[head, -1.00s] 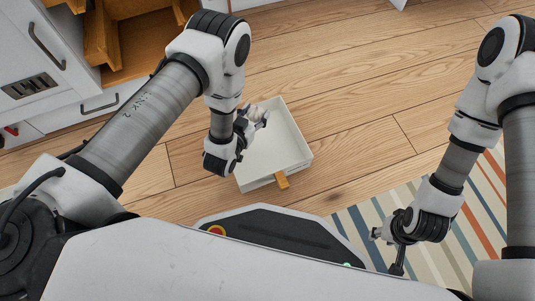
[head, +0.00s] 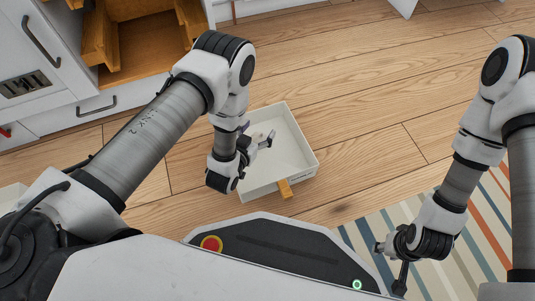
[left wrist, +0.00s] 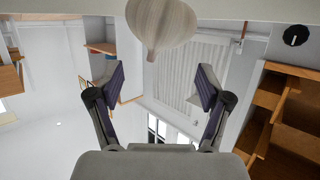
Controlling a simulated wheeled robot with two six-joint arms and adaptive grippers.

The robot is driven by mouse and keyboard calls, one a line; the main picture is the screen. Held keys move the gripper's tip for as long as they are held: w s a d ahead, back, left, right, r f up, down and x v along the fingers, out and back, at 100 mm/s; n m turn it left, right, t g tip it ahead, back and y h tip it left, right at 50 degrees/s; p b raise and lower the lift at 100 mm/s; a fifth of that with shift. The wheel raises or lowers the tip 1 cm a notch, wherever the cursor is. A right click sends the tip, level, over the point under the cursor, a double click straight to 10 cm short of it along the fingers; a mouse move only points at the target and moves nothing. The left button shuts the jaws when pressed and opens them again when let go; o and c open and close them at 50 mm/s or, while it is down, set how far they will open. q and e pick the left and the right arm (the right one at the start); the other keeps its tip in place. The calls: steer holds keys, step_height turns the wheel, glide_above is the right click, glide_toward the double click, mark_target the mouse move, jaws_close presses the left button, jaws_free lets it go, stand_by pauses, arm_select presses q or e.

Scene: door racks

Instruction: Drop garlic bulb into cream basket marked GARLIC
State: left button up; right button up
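The cream basket (head: 300,150) stands on the wooden floor, with a small wooden tab on its near side; its lettering is too small to read. My left gripper (head: 257,134) is over the left part of the basket. Its two fingers are wide apart, which also shows in the left wrist view (left wrist: 162,88). The pale garlic bulb (left wrist: 162,24) is at the top of the left wrist view, out of contact with the finger pads. In the head view it is hard to pick out between the fingers. My right gripper (head: 389,268) is empty, fingers apart, over the striped rug.
A white cabinet (head: 75,60) with open wooden compartments (head: 145,50) stands at the upper left. A striped rug (head: 480,225) lies at the lower right. The wooden floor right of the basket is clear.

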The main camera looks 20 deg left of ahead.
arm_select(q)
step_height(320, 180, up, 10)
stand_by(0.6)
stand_by(0.4)
